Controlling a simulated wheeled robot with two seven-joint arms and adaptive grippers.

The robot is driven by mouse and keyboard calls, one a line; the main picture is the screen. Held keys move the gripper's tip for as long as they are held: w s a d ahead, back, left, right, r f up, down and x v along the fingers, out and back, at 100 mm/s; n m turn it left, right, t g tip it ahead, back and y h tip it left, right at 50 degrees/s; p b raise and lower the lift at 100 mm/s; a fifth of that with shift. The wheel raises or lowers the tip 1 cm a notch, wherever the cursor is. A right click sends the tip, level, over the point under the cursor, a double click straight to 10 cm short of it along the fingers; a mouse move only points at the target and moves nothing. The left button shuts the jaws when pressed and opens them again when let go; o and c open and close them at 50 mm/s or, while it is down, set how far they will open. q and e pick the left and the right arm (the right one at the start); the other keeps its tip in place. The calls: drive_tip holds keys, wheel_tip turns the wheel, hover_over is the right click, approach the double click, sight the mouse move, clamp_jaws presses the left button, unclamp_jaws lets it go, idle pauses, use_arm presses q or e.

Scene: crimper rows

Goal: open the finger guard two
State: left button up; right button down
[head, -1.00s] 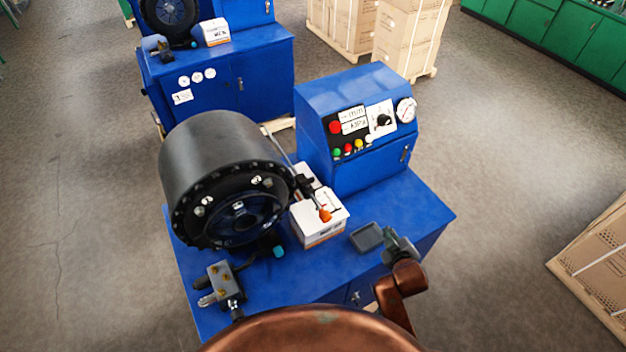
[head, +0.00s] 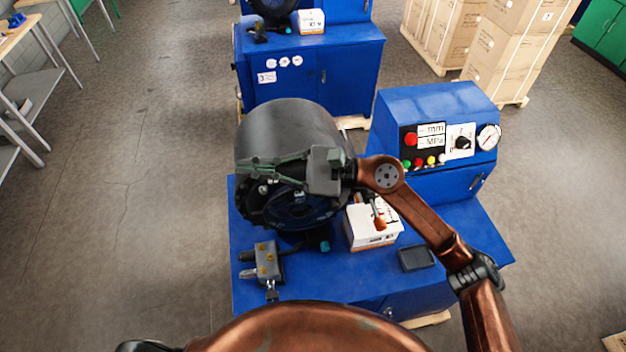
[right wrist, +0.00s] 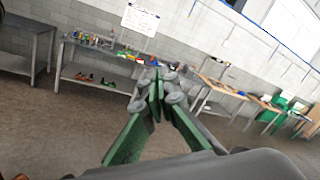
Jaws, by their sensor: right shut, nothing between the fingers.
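The nearer crimper's black drum-shaped head (head: 290,125) stands on a blue machine table (head: 345,282). I cannot clearly pick out finger guard two; the front face of the head is partly hidden behind my right gripper. My right gripper (head: 243,165) is shut and empty, its green fingers pointing left across the upper front of the head. Whether it touches the head I cannot tell. In the right wrist view the shut fingers (right wrist: 158,82) meet with nothing between them. An orange-tipped lever (head: 379,222) shows right of the head. My left gripper is not in view.
A white box (head: 370,232), a dark tray (head: 416,258) and a grey metal block with fittings (head: 267,262) are on the table. The blue control cabinet (head: 425,110) rises at right. A second blue machine (head: 310,65) stands behind. Floor at left is clear.

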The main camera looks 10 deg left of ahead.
wheel_tip(320, 180, down, 9)
drive_tip(key=n+h, duration=0.8)
drive_tip(key=n, duration=0.1)
drive_tip(key=w+d+n+t+h, duration=0.4)
drive_tip(key=w+d+t+h, duration=0.3)
drive_tip(key=w+d+h, duration=0.3)
drive_tip(key=p+x, duration=0.3)
drive_tip(key=x, duration=0.7)
drive_tip(key=shift+y, duration=0.4)
drive_tip(key=shift+s+d, duration=0.1)
drive_tip(key=shift+s, duration=0.2)
